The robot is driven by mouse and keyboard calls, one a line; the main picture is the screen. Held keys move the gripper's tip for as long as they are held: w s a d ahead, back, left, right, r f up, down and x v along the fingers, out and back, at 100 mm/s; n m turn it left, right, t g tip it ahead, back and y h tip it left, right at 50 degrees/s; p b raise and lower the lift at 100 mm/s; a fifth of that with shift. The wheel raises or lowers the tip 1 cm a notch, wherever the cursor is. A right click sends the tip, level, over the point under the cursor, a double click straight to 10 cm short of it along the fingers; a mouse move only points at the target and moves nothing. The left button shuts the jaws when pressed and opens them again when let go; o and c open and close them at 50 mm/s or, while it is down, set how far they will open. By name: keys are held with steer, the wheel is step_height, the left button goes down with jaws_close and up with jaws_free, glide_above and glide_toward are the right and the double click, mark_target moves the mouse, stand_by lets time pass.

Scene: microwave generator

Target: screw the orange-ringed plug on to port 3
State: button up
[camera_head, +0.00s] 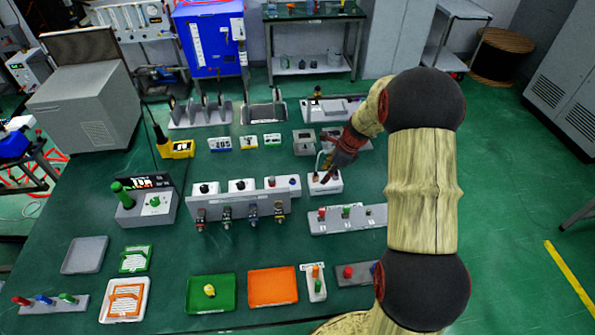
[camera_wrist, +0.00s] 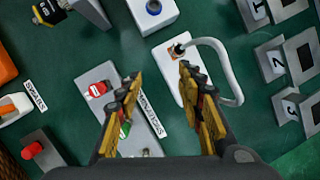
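The orange-ringed plug (camera_wrist: 178,50) sits at the end of a thick white cable (camera_wrist: 228,62) that loops out over a white block (camera_wrist: 172,78) in the wrist view. The white block (camera_head: 325,183) also shows in the head view, just below my gripper. Numbered grey blocks stand at the right of the wrist view; the one marked 3 (camera_wrist: 291,110) is lowest, right of the cable. My gripper (camera_head: 338,160) is dark and partly blurred into the arm in the head view.
A grey terminator strip (camera_wrist: 92,76) with a red plug and a green plug lies left of the white block. A grey rack (camera_head: 238,206) with several hanging connectors stands left of my gripper. Green tray (camera_head: 190,295) and orange tray (camera_head: 273,287) lie nearer the front.

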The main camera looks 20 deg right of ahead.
steer(key=w+f+m, duration=0.1)
steer(key=w+f+m+b, duration=0.1)
steer(key=w+f+m, duration=0.1)
steer(key=w+f+m+b, duration=0.1)
steer(key=w+f+m, duration=0.1)
steer(key=shift+w+a+f+t, duration=0.2)
steer(key=shift+a+f+t, duration=0.05)
steer(key=shift+a+t, duration=0.15)
steer(key=shift+c, duration=0.9)
steer(key=c, duration=0.7)
jaws_close()
